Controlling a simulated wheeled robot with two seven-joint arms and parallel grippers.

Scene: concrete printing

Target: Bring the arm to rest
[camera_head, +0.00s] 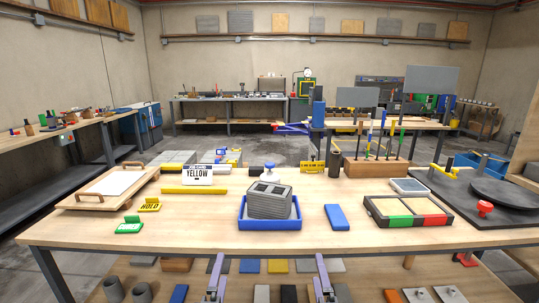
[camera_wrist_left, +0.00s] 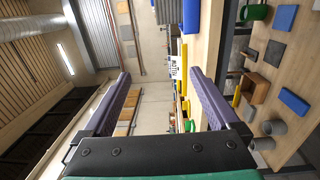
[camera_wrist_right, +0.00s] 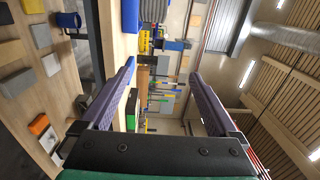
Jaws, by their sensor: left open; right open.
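My left gripper (camera_head: 215,279) is at the bottom of the head view, in front of the table's near edge. Its two purple fingers stand apart with nothing between them in the left wrist view (camera_wrist_left: 158,88). My right gripper (camera_head: 323,279) is at the same height to the right of it, also in front of the edge. Its fingers are apart and empty in the right wrist view (camera_wrist_right: 163,90). Neither gripper touches anything that I can see.
A lower shelf (camera_head: 377,272) holds several small blocks.

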